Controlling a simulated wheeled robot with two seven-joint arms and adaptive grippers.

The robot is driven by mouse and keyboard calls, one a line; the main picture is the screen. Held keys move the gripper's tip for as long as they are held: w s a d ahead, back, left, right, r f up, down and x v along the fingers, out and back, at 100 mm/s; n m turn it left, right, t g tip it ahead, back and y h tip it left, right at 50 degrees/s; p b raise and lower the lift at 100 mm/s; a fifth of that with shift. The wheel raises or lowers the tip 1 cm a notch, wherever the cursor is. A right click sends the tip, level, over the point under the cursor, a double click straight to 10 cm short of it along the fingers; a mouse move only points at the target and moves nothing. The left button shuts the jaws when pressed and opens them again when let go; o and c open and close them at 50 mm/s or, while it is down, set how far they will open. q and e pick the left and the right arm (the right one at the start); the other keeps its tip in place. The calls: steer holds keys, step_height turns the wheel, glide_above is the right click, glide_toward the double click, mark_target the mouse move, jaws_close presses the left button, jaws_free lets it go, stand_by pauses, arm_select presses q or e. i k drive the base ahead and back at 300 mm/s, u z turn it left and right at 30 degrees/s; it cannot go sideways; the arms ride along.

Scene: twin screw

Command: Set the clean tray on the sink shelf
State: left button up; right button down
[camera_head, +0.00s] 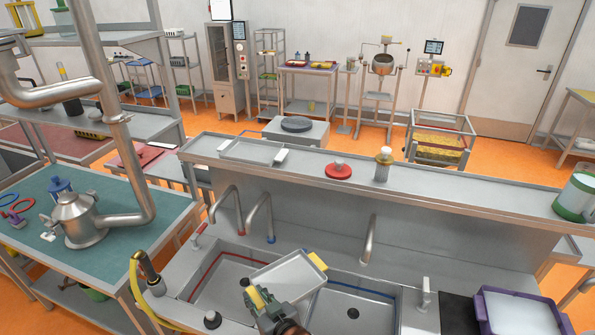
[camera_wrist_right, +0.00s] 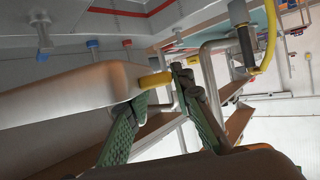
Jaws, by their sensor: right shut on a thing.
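A grey metal tray (camera_head: 292,278) with yellow end handles hangs tilted over the sink (camera_head: 350,306). My right gripper (camera_head: 256,297) is shut on its near-left handle. In the right wrist view, the tray (camera_wrist_right: 65,97) fills the left side. Its yellow handle (camera_wrist_right: 155,79) shows by the green fingers of the right gripper (camera_wrist_right: 163,90). The sink shelf (camera_head: 455,190) runs behind and above the sink, with the tray in front of and apart from it. My left gripper is not in view.
On the shelf are a flat grey tray-like piece (camera_head: 250,152) at left, a red round item (camera_head: 338,171), a metal bottle (camera_head: 383,164) and a green-white container (camera_head: 575,197) at right. Faucets (camera_head: 369,239) rise between sink and shelf. Bare shelf lies between bottle and container.

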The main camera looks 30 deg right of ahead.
mark_target(467, 192)
steer(key=u, duration=1.15)
steer(key=k, duration=1.85)
steer(key=z, duration=0.7)
